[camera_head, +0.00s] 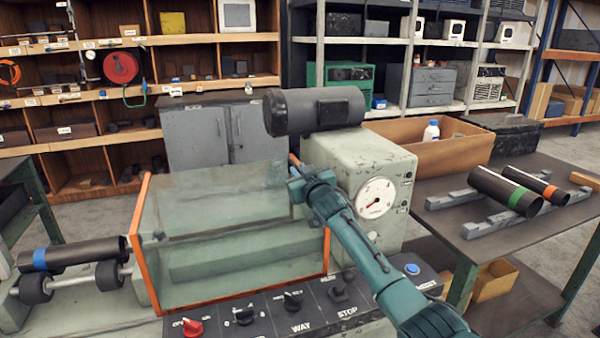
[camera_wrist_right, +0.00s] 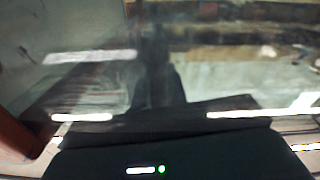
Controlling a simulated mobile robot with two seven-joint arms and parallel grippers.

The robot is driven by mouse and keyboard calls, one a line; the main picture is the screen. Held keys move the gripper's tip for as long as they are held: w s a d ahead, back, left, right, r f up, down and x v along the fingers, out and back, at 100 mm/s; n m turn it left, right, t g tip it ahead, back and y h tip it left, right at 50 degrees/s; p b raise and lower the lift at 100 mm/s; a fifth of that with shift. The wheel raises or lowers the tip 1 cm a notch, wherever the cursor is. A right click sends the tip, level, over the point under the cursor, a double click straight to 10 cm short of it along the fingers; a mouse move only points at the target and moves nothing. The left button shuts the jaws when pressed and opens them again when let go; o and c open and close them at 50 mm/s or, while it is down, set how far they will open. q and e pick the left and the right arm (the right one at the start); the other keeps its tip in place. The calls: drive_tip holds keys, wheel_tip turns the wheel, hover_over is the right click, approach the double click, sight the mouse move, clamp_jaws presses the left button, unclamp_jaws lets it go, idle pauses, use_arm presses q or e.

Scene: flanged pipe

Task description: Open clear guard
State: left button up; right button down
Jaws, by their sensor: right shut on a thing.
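The clear guard (camera_head: 235,255) is a see-through box-like cover with orange edges, over the machine bed at the centre left of the head view. My right gripper (camera_head: 295,172) is at the guard's upper right corner, by a short piece of its orange edge. It is shut on the guard there, though the jaws are small and partly hidden by my wrist. In the right wrist view, a blurred clear pane (camera_wrist_right: 230,75) fills most of the picture, with a brown-orange edge (camera_wrist_right: 18,135) at the left. My left gripper is not in view.
A control panel (camera_head: 300,305) with knobs lies in front of the guard. A grey-green housing with a dial (camera_head: 345,160) and a dark motor (camera_head: 315,110) stand right behind my right arm. A black pipe (camera_head: 75,254) lies on rollers at left; more pipes (camera_head: 505,190) rest on the right table.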

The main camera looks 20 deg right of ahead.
drive_tip(key=c, duration=1.5)
unclamp_jaws()
drive_tip(key=shift+o, duration=0.2)
drive_tip(key=s, duration=1.3)
drive_tip(key=shift+d+b, duration=0.2)
drive_tip(key=shift+b, duration=0.15)
drive_tip(key=shift+s+f, duration=0.1)
